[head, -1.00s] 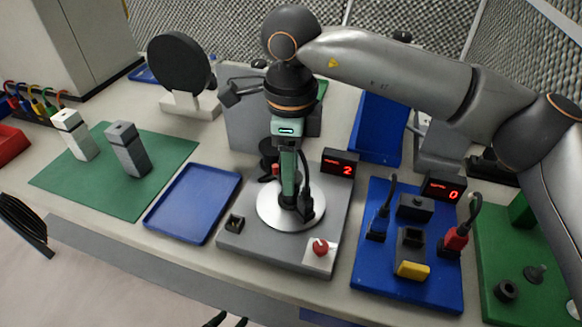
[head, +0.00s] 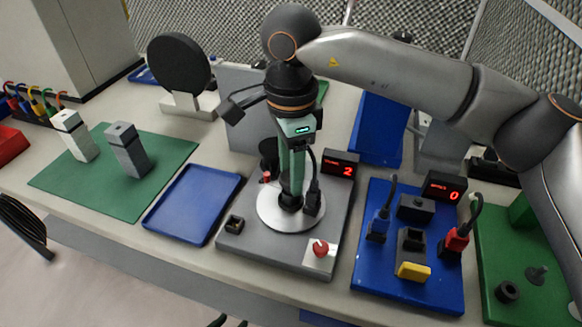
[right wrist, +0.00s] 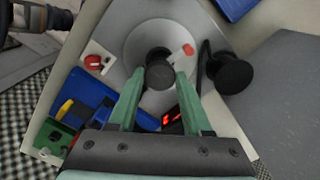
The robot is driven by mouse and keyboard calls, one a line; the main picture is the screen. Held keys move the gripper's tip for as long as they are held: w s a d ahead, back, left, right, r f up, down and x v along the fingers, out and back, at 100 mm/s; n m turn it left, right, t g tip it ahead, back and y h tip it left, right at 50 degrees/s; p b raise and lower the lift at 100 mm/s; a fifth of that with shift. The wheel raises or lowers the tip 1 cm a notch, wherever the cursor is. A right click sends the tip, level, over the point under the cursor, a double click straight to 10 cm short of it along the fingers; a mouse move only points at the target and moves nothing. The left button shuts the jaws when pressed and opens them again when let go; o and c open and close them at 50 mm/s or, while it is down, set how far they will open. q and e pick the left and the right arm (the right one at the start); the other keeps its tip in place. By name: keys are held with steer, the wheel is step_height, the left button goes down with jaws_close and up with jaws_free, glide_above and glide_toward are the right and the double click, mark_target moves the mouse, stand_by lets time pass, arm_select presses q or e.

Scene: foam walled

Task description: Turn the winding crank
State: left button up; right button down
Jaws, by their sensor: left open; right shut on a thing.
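The winding crank is a silver disc (head: 272,213) on a grey base (head: 240,245); the disc also shows in the right wrist view (right wrist: 137,42). My right gripper (head: 291,197) points straight down over its centre. In the right wrist view, its green fingers (right wrist: 158,88) are shut on a round dark knob (right wrist: 158,76). A small red marker (right wrist: 188,48) sits by the disc's rim; it also shows in the head view (head: 266,178). A display (head: 340,166) behind the disc reads 2. My left gripper (head: 229,321) barely shows at the bottom edge, open and away from the crank.
A red button (head: 320,247) is at the base's front right, and a black post (head: 268,153) stands behind the disc. A blue board (head: 378,273) with plugs lies right. An empty blue tray (head: 192,205) and a green mat (head: 90,190) with two blocks lie left.

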steer(key=shift+r+n, duration=0.1)
steer(key=shift+n, duration=6.4)
steer(key=shift+n+p, duration=0.35)
steer(key=shift+n, duration=5.25)
steer(key=shift+n, duration=0.6)
steer(key=shift+c, duration=1.7)
jaws_free()
